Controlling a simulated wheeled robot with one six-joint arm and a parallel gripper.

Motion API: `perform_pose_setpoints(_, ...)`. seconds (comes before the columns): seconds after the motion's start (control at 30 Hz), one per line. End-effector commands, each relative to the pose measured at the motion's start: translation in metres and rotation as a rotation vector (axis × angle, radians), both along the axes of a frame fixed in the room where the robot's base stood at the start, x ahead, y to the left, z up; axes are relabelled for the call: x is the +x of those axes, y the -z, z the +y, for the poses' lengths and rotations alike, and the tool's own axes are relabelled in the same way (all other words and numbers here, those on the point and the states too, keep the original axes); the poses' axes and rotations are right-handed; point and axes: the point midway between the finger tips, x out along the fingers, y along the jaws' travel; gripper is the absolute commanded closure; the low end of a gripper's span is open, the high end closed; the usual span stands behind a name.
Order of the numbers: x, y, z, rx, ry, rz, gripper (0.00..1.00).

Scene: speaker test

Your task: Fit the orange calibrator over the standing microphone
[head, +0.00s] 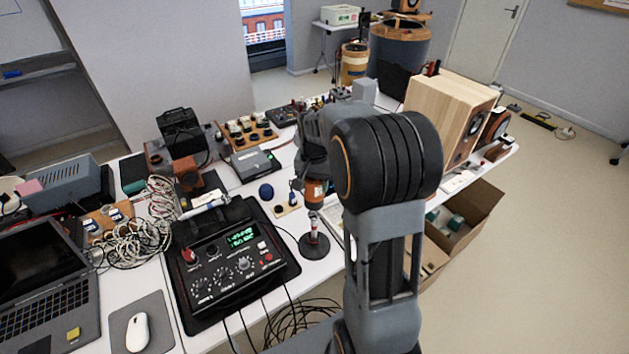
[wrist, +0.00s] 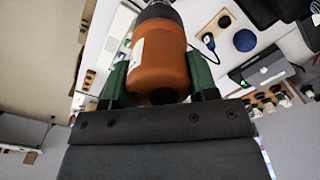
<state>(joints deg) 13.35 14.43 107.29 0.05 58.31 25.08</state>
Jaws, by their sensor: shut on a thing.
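In the wrist view the calibrator (wrist: 158,55) has a white label and a dark end cap pointing away from me. My gripper (wrist: 160,70) is shut on it, with a green finger on each side. The standing microphone (head: 314,228) is a thin upright piece on a round dark base (head: 314,246), directly below the calibrator in the head view. I cannot tell whether the calibrator's lower end touches or surrounds its tip. The microphone is hidden in the wrist view.
A black meter box (head: 230,262) with knobs and a green display lies left of the stand. A wooden speaker (head: 455,115) stands to the right. Cables (head: 300,325) hang at the table's front.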

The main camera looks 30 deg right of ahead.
Motion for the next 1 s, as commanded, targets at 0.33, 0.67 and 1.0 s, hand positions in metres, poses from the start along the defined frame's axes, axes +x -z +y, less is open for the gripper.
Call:
perform_pose_setpoints(0.33,0.000,0.029,0.000,0.000,0.000,-0.002,0.79)
perform_pose_setpoints(0.67,0.000,0.051,0.000,0.000,0.000,-0.001,0.79)
perform_pose_setpoints(1.0,0.000,0.058,0.000,0.000,0.000,-0.002,0.79)
